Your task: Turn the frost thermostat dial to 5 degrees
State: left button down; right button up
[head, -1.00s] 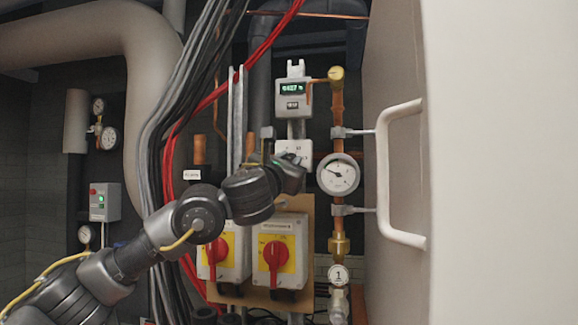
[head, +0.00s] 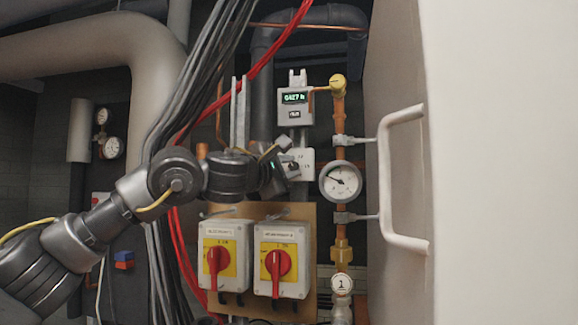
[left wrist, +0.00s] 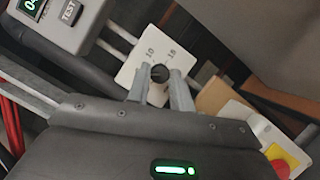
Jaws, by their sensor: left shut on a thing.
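The frost thermostat is a white square plate (head: 304,157) on the wall, below the grey meter box. In the left wrist view its plate (left wrist: 140,78) shows the printed numbers 10 and 15. Its small dark dial (left wrist: 159,73) sits between the tips of my left gripper (left wrist: 160,77), which is shut on it. In the head view my left gripper (head: 291,170) reaches the plate from the left and covers part of it. The dial's pointer and its 5 mark cannot be made out. My right gripper is not in view.
A meter box (head: 295,101) with a green display is above the plate. Two red-and-yellow switches (head: 216,258) (head: 281,263) are below. A copper pipe with a round gauge (head: 340,181) and a large pale door with a handle (head: 391,180) stand at the right. Cables (head: 196,80) hang behind my arm.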

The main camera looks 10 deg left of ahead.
pick_arm(q)
jog(key=shift+m, duration=0.5)
jog(key=c, duration=1.2)
grip_release()
jog(key=shift+c, duration=0.2)
jog(key=shift+s, duration=0.25)
jog(key=b+v, duration=0.5)
jog(key=v, duration=0.5)
jog(key=shift+a, duration=0.2)
